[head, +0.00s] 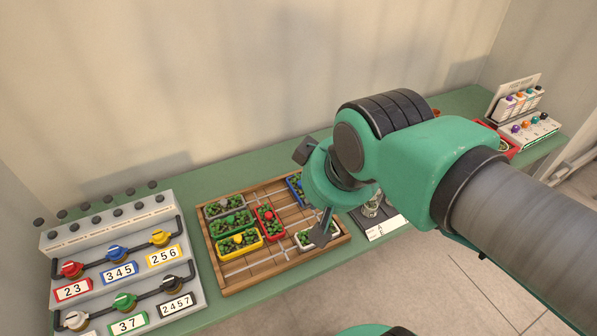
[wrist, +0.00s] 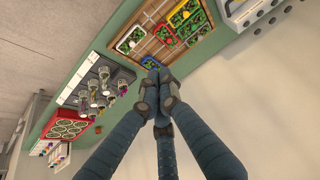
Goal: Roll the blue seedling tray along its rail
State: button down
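The blue seedling tray (head: 291,183) holds green seedlings and sits at the back right of the slatted wooden board (head: 228,288). My gripper's palm hides part of it in the head view. In the wrist view, a blue edge (wrist: 149,62) shows just beyond my fingertips. My gripper (head: 319,241) points down over the right part of the board. Its fingers (wrist: 158,82) meet at the tips in the wrist view, with nothing seen between them. I cannot tell how high the tips are or whether they touch anything.
Red (head: 268,228), yellow (head: 240,254), white (head: 306,247) and other trays share the board and its pale rails. A valve panel (head: 125,225) stands left. A dark stand with glass jars (wrist: 103,88) and a red tray (wrist: 62,133) lie beyond the board's other end.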

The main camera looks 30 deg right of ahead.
jog(key=w+d+r+g+p, duration=0.1)
jog(key=w+d+p, duration=0.1)
jog(key=w, duration=0.6)
jog(key=w+d+r+g+p, duration=0.1)
jog(key=w+p, duration=0.1)
jog(key=w, duration=0.7)
jog(key=w+d+f+g+p, duration=0.1)
jog(key=w+d+f, duration=0.15)
jog(key=w, duration=0.45)
jog(key=w+d+f+p, duration=0.2)
jog(key=w+f, duration=0.2)
jog(key=w, duration=0.2)
jog(key=w+d+f+g+p, duration=0.1)
jog(key=w+d+f+p, duration=0.3)
jog(key=w+f, duration=0.75)
jog(key=w+d+f+p, duration=0.1)
jog(key=w+d+f, duration=0.1)
jog(key=f, duration=0.7)
jog(key=w+d+f+g+p, duration=0.1)
jog(key=d+f, duration=0.4)
jog(key=f, duration=0.5)
jog(key=shift+w+g, duration=0.3)
jog(key=shift+w, duration=0.05)
jog(key=shift+f, duration=0.5)
